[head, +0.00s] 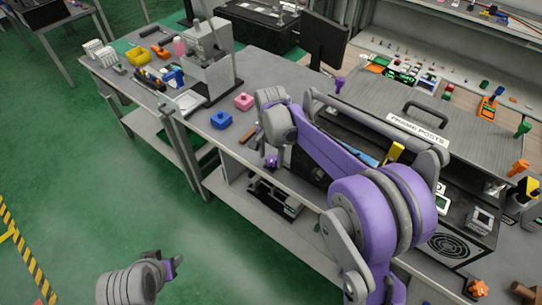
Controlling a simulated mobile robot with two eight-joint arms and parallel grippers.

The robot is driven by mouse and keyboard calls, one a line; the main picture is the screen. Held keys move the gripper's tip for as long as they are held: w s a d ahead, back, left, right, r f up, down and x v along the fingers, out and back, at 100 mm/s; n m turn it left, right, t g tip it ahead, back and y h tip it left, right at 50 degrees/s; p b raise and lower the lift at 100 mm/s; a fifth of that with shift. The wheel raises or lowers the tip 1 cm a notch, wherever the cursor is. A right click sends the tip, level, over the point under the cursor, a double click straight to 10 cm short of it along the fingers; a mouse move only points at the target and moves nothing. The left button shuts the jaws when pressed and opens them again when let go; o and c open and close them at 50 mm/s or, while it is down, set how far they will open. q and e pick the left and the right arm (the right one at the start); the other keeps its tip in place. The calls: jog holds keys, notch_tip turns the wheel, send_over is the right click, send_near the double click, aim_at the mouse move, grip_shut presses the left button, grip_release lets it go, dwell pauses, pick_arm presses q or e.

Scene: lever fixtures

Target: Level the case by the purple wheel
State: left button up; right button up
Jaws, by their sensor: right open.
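The case (457,247) is a dark box on the bench under a grey lid with a handle and a "FRAME POSTS" label. Its front has a round fan grille, and my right arm covers much of it. A small purple shape, which looks like the purple wheel (271,162), shows at the bench's front edge left of the case. My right gripper (267,148) is open and points down just above it; I cannot tell whether they touch. My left gripper (173,266) is low at the bottom left, away from the bench, its jaws unclear.
An orange star knob (477,288) is at the case's front right. A monitor (323,40) stands behind. The green floor (80,200) at left is clear.

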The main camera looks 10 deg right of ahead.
grip_shut()
jog(key=shift+n, duration=0.3)
jog(key=n, duration=0.2)
jog(key=shift+n+b, duration=0.35)
jog(key=shift+n, duration=0.05)
jog(key=n, duration=0.3)
jog(key=shift+s+d+n+b, duration=0.1)
jog(key=shift+n+b, duration=0.2)
jog(key=shift+n, duration=0.1)
jog(key=n, duration=0.4)
jog(key=shift+d+n+b, duration=0.1)
jog(key=shift+n+b, duration=0.3)
jog(key=shift+n, duration=1.3)
